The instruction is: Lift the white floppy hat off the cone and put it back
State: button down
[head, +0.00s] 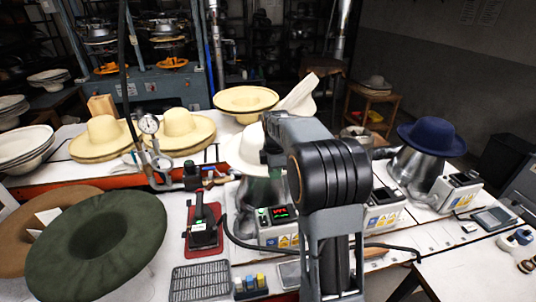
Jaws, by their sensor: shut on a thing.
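A white hat (243,152) shows left of and behind my arm, over a shiny metal cone (262,192). My arm covers most of its right side. I cannot tell whether the hat rests on the cone or is raised from it. My arm rises in the middle of the view, and its upper part reaches to the hat's place. My gripper's fingers are hidden behind my arm links, so their hold on the hat does not show.
A pale tilted brim (300,93) stands behind my arm. A blue hat (431,137) sits on another metal cone (414,171) at right. Cream hats (180,128) line the back left. A dark green hat (95,245) lies front left. A dial gauge stand (149,124) is left of the cone.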

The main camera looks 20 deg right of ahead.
jog(key=shift+r+p, duration=1.95)
jog(key=shift+r, duration=0.6)
